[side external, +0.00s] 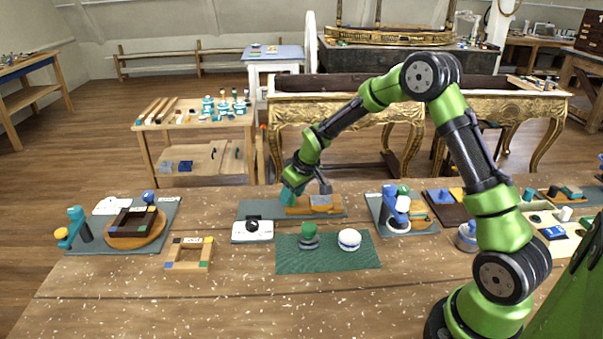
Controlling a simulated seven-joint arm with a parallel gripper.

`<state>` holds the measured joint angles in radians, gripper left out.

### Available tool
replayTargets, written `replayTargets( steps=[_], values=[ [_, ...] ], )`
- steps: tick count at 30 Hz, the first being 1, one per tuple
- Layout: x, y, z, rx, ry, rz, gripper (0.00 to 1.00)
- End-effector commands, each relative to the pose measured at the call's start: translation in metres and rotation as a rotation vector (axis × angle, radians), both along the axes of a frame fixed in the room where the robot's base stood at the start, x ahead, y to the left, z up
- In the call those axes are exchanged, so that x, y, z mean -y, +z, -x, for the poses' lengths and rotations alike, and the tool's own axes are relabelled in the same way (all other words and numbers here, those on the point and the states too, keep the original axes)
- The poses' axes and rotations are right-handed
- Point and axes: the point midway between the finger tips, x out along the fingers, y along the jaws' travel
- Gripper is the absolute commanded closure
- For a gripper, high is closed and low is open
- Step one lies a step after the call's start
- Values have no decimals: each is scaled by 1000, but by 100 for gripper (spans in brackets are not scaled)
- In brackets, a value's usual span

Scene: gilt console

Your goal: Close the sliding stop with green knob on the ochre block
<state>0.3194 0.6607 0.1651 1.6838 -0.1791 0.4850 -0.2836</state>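A low ochre-brown block (298,210) lies on a grey-teal mat (255,207) near the middle of the workbench, with a yellower part at its right end. My gripper (304,191) points down at the block's left half, at or just above its top. A teal part shows at its lower left and a grey part at its right. My gripper hides the top of the block there, and I cannot make out the sliding stop or its green knob. I cannot tell whether the fingers are open or touching anything.
A white box with a black knob (252,230) stands front left of the block. A green mat (330,261) in front holds a green-topped piece (308,237) and a white round piece (349,239). A blue-and-white device (395,210) stands to the right.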

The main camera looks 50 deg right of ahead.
Motion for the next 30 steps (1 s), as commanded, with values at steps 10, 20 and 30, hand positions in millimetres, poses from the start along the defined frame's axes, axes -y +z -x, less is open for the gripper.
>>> replayTargets(
  steps=[10, 20, 30],
  values=[
    [-1, 1, 0, 1, 1, -1, 48],
    [0, 49, 18, 7, 1, 1, 48],
    [0, 123, 50, 5, -1, 2, 48]
  ],
)
